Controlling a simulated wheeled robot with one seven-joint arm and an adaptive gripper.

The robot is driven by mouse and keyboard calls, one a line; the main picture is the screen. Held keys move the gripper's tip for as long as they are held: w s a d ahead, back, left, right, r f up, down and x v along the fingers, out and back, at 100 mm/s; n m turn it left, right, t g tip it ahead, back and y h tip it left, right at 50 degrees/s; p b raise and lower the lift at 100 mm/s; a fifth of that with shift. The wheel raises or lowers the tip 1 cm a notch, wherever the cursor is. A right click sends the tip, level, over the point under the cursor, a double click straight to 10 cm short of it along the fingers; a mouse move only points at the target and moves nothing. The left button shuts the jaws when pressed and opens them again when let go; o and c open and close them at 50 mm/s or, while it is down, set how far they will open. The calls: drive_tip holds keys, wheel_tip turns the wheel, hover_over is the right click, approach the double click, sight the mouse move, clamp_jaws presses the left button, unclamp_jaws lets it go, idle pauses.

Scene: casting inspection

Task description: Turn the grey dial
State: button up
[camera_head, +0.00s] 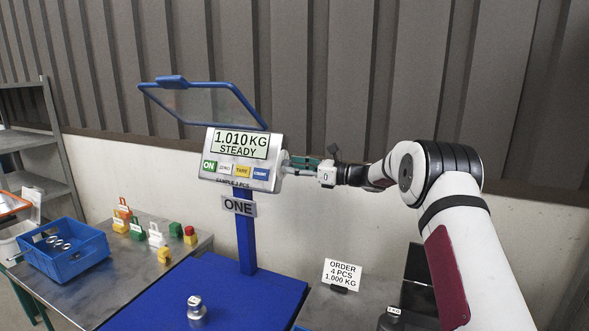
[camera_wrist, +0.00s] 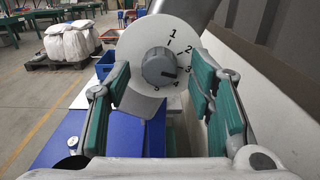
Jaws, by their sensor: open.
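The disc is on the right side of the scale's display head (camera_head: 241,160), which reads 1.010 KG STEADY. My gripper (camera_wrist: 158,82) is open, with teal finger pads on either side of the dial and a gap to it on both sides. In the head view my gripper (camera_head: 300,163) is at the right side of the display head, and the dial cannot be made out there.
The blue scale platform (camera_head: 262,293) bears a metal weight (camera_head: 196,308). A blue tilted frame (camera_head: 205,103) stands above the display. An order card (camera_head: 342,273) stands right of the platform. The wall is close behind.

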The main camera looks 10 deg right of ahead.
drive_tip(key=shift+a, duration=0.1)
drive_tip(key=c, duration=1.2)
drive_tip(key=shift+o, duration=0.2)
drive_tip(key=shift+w+n+b, duration=0.1)
drive_tip(key=shift+n+b, duration=0.3)
drive_tip(key=shift+f+n+b, duration=0.1)
drive_tip(key=shift+n+b, duration=2.55)
drive_tip(key=shift+n, duration=0.85)
drive_tip(key=o, duration=1.2)
drive_tip(key=shift+c, duration=0.2)
